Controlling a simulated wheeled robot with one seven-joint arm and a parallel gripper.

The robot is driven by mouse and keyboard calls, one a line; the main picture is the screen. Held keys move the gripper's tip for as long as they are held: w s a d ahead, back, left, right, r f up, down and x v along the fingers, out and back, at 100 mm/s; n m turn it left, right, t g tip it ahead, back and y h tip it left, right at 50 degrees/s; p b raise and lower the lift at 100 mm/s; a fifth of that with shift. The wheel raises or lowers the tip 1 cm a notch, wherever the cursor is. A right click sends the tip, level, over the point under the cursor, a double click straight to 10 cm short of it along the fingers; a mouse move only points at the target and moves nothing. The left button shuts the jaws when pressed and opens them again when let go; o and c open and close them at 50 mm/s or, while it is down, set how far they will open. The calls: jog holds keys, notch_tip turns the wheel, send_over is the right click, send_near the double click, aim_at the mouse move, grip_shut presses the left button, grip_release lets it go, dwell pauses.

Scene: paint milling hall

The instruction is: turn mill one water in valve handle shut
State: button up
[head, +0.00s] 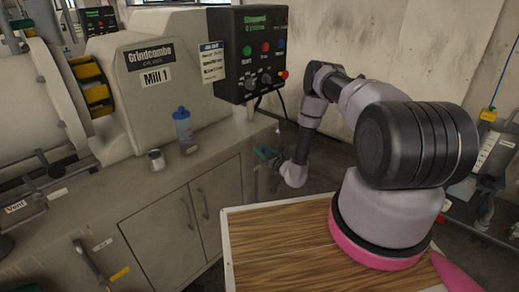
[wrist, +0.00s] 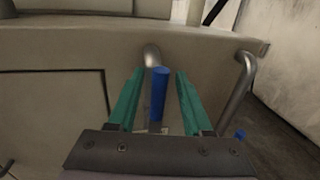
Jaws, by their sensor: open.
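In the wrist view a blue valve handle (wrist: 159,95) stands between the two green fingers of my gripper (wrist: 160,73). The handle shows as an upright blue bar, with a short metal pipe end (wrist: 151,56) just behind its top. The fingers are open, one on each side, and a gap shows on both sides of the handle. In the head view my gripper (head: 266,153) is at the right end of the mill cabinet, small and partly hidden by my arm. I cannot make out the handle or its label there. The machine marked Mill 1 (head: 115,62) stands at the left.
A control box (head: 249,58) reading "Stopped" is above the cabinet (head: 190,205). In the wrist view a bent metal pipe (wrist: 238,90) runs close right of my gripper, with a small blue part (wrist: 240,134) below.

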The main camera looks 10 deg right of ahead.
jog(key=shift+x, duration=0.95)
jog(key=shift+c, duration=0.3)
grip_shut()
dwell(0.5)
